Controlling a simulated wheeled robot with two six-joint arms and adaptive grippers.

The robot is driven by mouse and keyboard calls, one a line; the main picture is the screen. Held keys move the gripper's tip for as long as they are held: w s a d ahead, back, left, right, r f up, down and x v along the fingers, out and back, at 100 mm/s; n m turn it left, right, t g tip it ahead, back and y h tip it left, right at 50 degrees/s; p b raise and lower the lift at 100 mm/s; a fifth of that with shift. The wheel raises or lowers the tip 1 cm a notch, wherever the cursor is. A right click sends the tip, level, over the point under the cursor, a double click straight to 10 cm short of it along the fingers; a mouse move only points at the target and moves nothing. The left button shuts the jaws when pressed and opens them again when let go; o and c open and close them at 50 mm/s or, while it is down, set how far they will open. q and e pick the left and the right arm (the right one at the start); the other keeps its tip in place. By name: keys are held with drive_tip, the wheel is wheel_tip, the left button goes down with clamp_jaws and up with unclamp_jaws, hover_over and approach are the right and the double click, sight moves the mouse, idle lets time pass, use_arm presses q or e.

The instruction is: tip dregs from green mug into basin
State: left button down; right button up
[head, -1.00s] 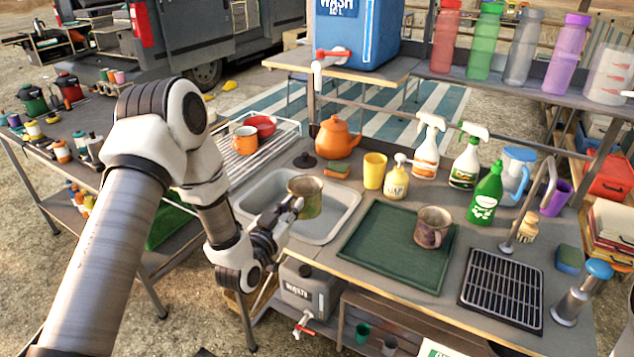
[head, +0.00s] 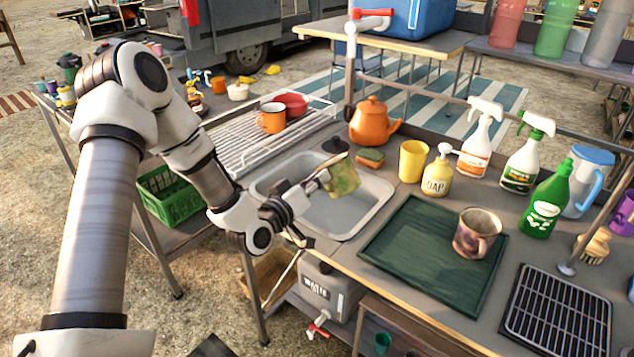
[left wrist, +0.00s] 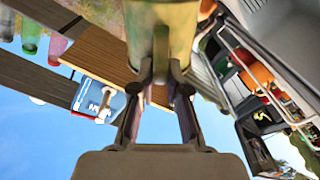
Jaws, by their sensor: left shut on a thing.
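The green mug (head: 343,175) is stained green and brown. My left gripper (head: 318,180) is shut on it and holds it tilted above the basin (head: 338,212), a grey sink set in the counter. In the left wrist view the mug (left wrist: 165,30) fills the top middle, between the fingers of the gripper (left wrist: 160,75). The mug's inside and any liquid are hidden. The basin's floor looks bare where it shows. My right gripper is not in view.
A dark green mat (head: 430,255) with a brown stained mug (head: 477,232) lies right of the basin. An orange kettle (head: 373,122), a sponge (head: 371,157), a yellow cup (head: 412,160) and a soap bottle (head: 438,178) stand behind it. A wire rack (head: 245,140) is at left.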

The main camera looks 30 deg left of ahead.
use_arm(q)
drive_tip(key=shift+a+f+n, duration=0.1)
drive_tip(key=shift+f+n, duration=0.35)
drive_tip(key=shift+n, duration=0.25)
drive_tip(key=a+n+b, duration=0.1)
drive_tip(key=n, duration=0.3)
drive_tip(key=a+n+b, duration=0.1)
drive_tip(key=a+n, duration=0.1)
drive_tip(key=n, duration=0.3)
drive_tip(key=a+n, duration=0.1)
drive_tip(key=n, duration=0.3)
drive_tip(key=shift+w+a+f+n+h+b, duration=0.15)
drive_tip(key=shift+w+a+n+h+b, duration=0.15)
drive_tip(key=shift+n+b, duration=0.1)
